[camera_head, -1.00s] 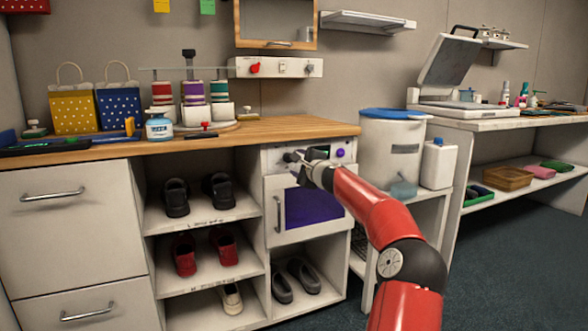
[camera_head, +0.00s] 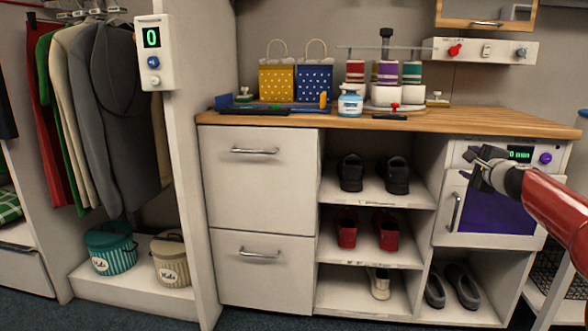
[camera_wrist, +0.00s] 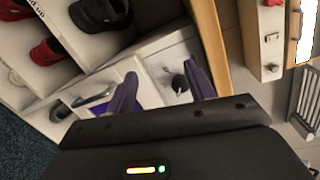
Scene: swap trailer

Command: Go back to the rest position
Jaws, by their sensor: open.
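My gripper (camera_head: 478,168) is at the right of the head view, in front of the white oven-like unit (camera_head: 505,240) with the purple window and the lit green display. In the wrist view my gripper (camera_wrist: 163,85) has its two purple-grey fingers apart, with nothing between them. Behind the fingers the wrist view shows the unit's white front panel, a dark knob (camera_wrist: 179,83) and a metal door handle (camera_wrist: 95,97). The unit's door looks closed. I cannot tell how far the fingertips are from the panel.
The wooden counter (camera_head: 480,122) carries gift bags, a blue-white jar (camera_head: 350,102) and a spool rack (camera_head: 385,80). Shoes stand in the open shelves below. White drawers (camera_head: 260,180) are shut. Hanging clothes (camera_head: 105,110) and two bins are at the left. Some dark floor is free in front.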

